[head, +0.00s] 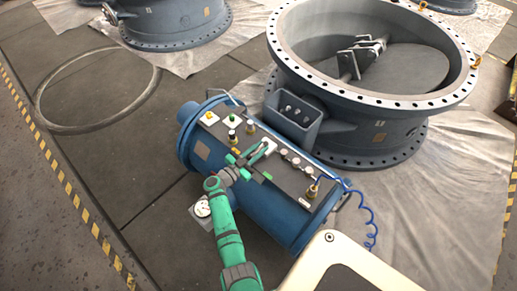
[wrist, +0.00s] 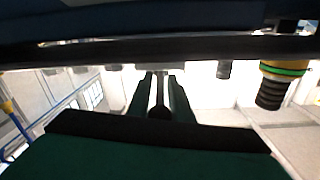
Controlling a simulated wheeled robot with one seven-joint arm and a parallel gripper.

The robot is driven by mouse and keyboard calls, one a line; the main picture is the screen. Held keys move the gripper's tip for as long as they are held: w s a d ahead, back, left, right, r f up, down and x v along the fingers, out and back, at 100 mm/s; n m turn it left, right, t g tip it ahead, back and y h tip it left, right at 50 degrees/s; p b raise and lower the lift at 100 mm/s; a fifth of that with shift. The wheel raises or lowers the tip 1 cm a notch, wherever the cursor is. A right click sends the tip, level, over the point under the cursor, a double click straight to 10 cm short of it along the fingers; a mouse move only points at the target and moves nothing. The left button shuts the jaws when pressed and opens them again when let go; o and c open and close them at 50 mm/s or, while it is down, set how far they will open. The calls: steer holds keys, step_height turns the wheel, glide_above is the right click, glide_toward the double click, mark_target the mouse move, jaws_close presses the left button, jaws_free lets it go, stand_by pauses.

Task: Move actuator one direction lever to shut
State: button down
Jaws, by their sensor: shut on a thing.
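The blue cylindrical actuator (head: 195,165) lies in the middle of the head view, with a dark control panel (head: 290,172) along its top. My green gripper (head: 266,146) reaches over the panel, with its fingertips at a small pale plate near the middle of it. The gripper is shut on the direction lever there. The lever itself is mostly hidden by the fingers, so its exact angle cannot be told. In the wrist view, the two narrow fingers (wrist: 158,82) point at the panel, close together.
Yellow, green and black knobs (head: 232,135) stand on the panel beside my gripper. A black fitting with yellow and green rings (wrist: 275,82) is at right in the wrist view. A blue coiled hose (head: 370,225) hangs at the right end. A large flanged valve (head: 380,130) stands behind.

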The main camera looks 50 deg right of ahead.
steer(key=c, duration=1.9)
jaws_free()
steer(key=shift+o, duration=0.2)
steer(key=w+a, duration=0.1)
steer(key=a, duration=0.9)
steer(key=shift+a, duration=0.35)
